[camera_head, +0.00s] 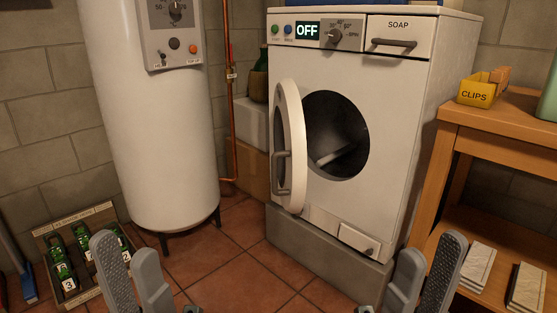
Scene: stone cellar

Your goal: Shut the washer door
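The white washer (405,135) stands on a grey plinth at center right. Its round door (291,145) is hinged on the left and stands open, swung out toward me, with a grey handle (281,172) on it. The dark drum opening (338,130) shows to the right of the door. My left gripper (135,272) is at the bottom left, in front of the boiler, fingers apart and empty. My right gripper (425,280) is at the bottom right, in front of the plinth's right end, fingers apart and empty. Neither gripper touches the door.
A white boiler (150,130) on legs stands left of the washer, with a copper pipe (231,110) between them. A wooden bench (510,118) with a yellow clips box (478,92) is at the right. A bottle crate (48,237) sits at lower left. Tiled floor (240,255) is clear in front.

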